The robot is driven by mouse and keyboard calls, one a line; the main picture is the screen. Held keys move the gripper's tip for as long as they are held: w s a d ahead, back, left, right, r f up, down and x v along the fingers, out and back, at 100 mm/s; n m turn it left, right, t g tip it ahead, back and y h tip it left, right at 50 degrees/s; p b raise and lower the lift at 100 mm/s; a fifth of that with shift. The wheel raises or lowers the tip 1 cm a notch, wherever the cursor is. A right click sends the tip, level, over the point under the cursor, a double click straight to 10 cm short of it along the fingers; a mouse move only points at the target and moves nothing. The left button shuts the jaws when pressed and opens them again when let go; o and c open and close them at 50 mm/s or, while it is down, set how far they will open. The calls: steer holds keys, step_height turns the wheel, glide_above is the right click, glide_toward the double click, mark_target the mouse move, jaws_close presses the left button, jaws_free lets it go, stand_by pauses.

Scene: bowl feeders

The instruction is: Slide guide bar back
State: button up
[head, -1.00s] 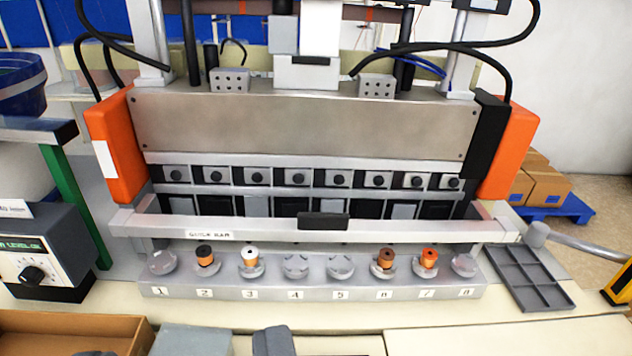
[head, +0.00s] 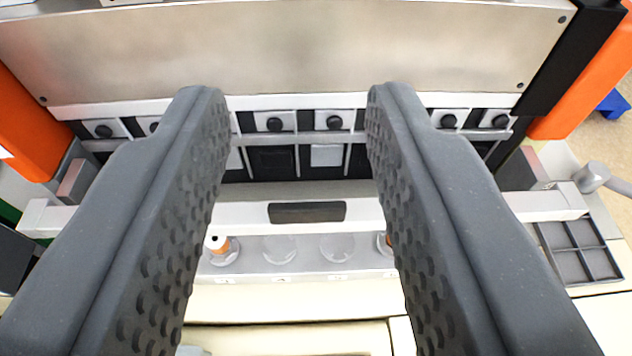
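The guide bar (head: 365,212) is a long pale grey bar running across the front of the machine, with a dark grip (head: 306,212) at its middle. My gripper (head: 284,95) is open and empty. Its two dark textured fingers reach over the bar from the front, one on each side of the grip, with clear gaps to it. I cannot tell whether the fingers touch the bar. The fingers hide parts of the bar left and right of the grip.
Behind the bar is a row of slots with black knobs (head: 275,124) under a wide metal plate (head: 300,50). In front, a ledge (head: 310,268) carries round seats, one with an orange and white part (head: 219,245). A grey compartment tray (head: 580,250) lies at the right.

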steer(key=m+g+p, duration=1.5)
steer(key=m+p, duration=0.3)
steer(key=p, duration=0.5)
glide_above(307, 205)
step_height(307, 205, down, 12)
step_height(307, 205, down, 12)
steer(key=p, duration=0.2)
steer(key=shift+f+p, duration=0.2)
steer(key=shift+p, duration=0.15)
jaws_close()
